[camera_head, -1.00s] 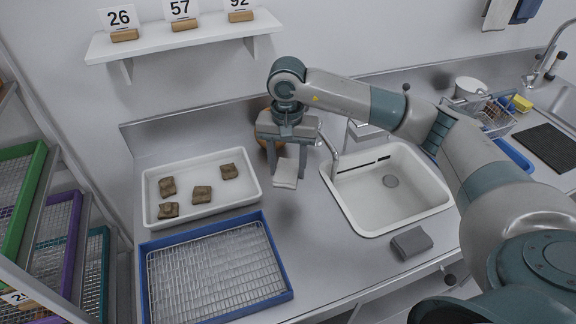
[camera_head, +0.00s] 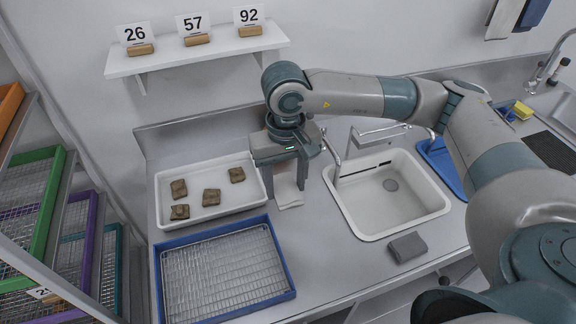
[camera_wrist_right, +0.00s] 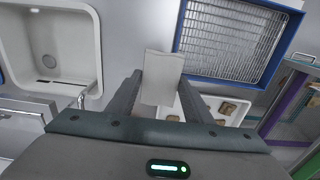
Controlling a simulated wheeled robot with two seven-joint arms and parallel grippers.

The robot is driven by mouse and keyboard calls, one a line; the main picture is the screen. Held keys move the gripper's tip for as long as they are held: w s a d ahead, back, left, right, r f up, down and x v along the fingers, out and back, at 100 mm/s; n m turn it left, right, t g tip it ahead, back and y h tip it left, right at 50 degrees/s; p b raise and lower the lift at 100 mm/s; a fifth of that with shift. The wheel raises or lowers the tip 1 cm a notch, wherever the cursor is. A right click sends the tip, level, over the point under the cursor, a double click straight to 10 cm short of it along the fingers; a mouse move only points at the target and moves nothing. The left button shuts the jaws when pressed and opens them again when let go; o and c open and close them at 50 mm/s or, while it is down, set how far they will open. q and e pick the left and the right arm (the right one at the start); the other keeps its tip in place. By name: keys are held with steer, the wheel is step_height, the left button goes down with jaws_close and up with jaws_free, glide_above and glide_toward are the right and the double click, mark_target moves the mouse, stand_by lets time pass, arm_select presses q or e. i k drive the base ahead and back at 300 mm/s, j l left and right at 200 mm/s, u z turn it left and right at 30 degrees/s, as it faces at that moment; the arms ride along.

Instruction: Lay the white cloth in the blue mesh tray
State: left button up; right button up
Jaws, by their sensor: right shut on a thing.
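The white cloth (camera_head: 288,194) is between the fingers of my right gripper (camera_head: 286,190), right of the white tub. In the right wrist view the cloth (camera_wrist_right: 162,72) sticks out past the fingertips of the right gripper (camera_wrist_right: 160,78), which is shut on it. The blue mesh tray (camera_head: 222,272) lies on the counter in front of the tub, with a bare wire mesh bottom. It also shows in the wrist view (camera_wrist_right: 228,42), beyond the cloth. The cloth is outside the tray, to its back right. My left gripper is not in view.
The white tub (camera_head: 208,214) holds several brown sherds (camera_head: 211,197) behind the tray. A sink (camera_head: 388,208) with a tap is at the right. A grey block (camera_head: 407,247) lies in front of it. A rack of coloured trays (camera_head: 48,205) stands at the left.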

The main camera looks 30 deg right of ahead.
mark_target(222, 272)
steer(key=j+z, duration=0.2)
steer(key=j, duration=0.5)
steer(key=j+z, duration=0.25)
steer(key=j, duration=0.65)
steer(key=z, duration=0.05)
